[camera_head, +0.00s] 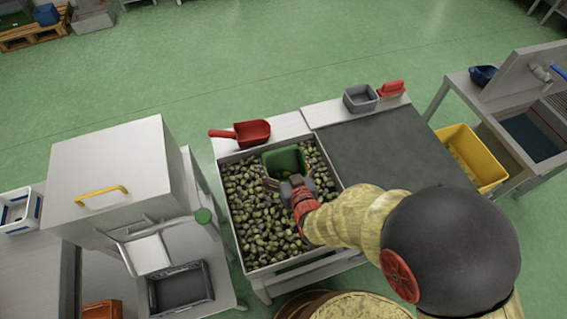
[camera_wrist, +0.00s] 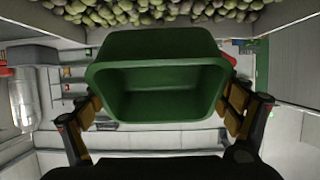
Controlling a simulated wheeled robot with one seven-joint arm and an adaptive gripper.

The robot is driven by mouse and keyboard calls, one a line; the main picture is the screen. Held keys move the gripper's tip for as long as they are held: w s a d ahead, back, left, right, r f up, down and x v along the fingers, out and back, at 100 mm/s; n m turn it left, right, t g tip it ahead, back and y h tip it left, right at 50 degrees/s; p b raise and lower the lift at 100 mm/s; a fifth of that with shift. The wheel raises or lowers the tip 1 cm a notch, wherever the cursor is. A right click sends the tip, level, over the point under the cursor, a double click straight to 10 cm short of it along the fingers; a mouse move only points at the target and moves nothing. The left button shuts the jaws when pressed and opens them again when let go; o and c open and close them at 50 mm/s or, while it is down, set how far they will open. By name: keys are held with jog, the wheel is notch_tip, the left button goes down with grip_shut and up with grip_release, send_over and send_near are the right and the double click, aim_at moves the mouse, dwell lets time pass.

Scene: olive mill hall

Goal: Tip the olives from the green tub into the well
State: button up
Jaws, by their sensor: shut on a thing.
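The green tub (camera_head: 287,160) is held over the back part of the well (camera_head: 225,215), a square metal bin full of green and dark olives (camera_head: 262,222). My gripper (camera_head: 287,184) is shut on the tub. In the wrist view the fingers of my gripper (camera_wrist: 167,118) press on both sides of the tub (camera_wrist: 155,50). Its mouth faces the camera, and the part of its inside that shows looks dark and empty. Its tilt and its height above the olives are hard to tell. Olives (camera_wrist: 140,10) in the well show along the top of the wrist view.
A red scoop (camera_head: 252,132) lies on the ledge behind the well. A grey worktop (camera_head: 385,150) adjoins on the right, with a grey box (camera_head: 360,97) and a red item (camera_head: 391,88) behind. A yellow tub (camera_head: 470,155) stands further right. A metal cabinet (camera_head: 115,170) stands left.

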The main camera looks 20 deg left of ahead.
jog(key=shift+s+d+t+y+b, duration=0.25)
jog(key=shift+t+y+b, duration=0.6)
jog(key=shift+b, duration=2.65)
jog(key=shift+s+d+t+y+b, duration=0.25)
jog(key=shift+t+y+b, duration=0.6)
jog(key=shift+b, duration=2.6)
